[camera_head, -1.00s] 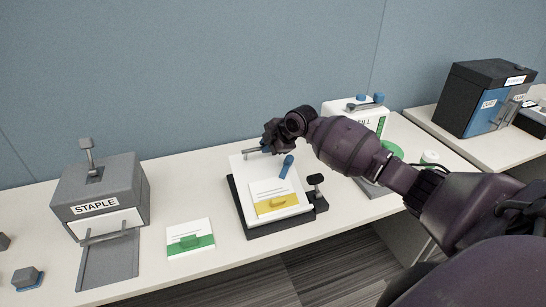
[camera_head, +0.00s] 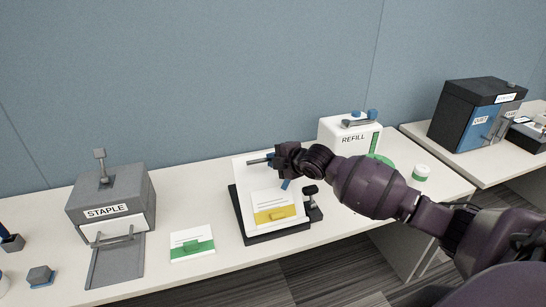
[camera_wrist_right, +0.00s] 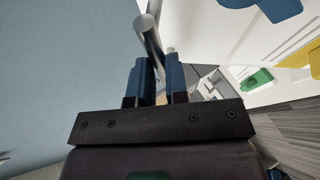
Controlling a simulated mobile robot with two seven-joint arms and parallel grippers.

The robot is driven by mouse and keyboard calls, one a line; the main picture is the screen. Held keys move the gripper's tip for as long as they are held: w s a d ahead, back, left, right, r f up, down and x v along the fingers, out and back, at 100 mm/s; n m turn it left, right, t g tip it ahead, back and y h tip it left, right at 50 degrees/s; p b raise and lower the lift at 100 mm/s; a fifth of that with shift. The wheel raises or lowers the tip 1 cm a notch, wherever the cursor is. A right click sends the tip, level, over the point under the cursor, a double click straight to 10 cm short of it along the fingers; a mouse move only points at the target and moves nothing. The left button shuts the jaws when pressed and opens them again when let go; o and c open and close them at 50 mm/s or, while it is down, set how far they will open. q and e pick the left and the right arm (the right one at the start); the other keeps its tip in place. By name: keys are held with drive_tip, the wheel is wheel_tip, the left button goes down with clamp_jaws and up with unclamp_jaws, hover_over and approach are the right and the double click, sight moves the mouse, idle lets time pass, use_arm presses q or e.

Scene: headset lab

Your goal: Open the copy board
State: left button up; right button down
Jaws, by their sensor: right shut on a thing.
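The copy board is a white panel (camera_head: 246,185) on a black base (camera_head: 239,218), in the middle of the near table. The panel's far edge stands above the base, so it looks tilted up from its front side. A metal handle (camera_wrist_right: 148,36) sits at its far edge. My right gripper (camera_head: 275,160) is shut on this handle; in the wrist view the blue fingers (camera_wrist_right: 157,68) close around its bar. A sheet with a yellow strip (camera_head: 271,212) lies on the panel, with a blue part partly hidden behind my gripper. My left gripper is not in view.
A grey STAPLE box (camera_head: 112,198) stands left, with a green-striped card (camera_head: 192,245) between. A black knob (camera_head: 311,191) is at the base's right. A white REFILL box (camera_head: 350,138) stands behind my arm. A black and blue box (camera_head: 478,115) is on the far right table.

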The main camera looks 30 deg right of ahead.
drive_tip(key=shift+s+a+r+t, duration=0.1)
drive_tip(key=shift+s+r+t, duration=0.1)
drive_tip(key=shift+s, duration=0.2)
drive_tip(key=shift+s+a+r+t, duration=0.1)
drive_tip(key=shift+s+t, duration=0.1)
drive_tip(key=shift+s, duration=0.2)
drive_tip(key=c, duration=1.1)
unclamp_jaws()
drive_tip(key=shift+s, duration=0.1)
drive_tip(key=v, duration=1)
drive_tip(key=shift+s+d+r, duration=0.1)
drive_tip(key=shift+s+d, duration=0.1)
drive_tip(key=shift+s, duration=0.1)
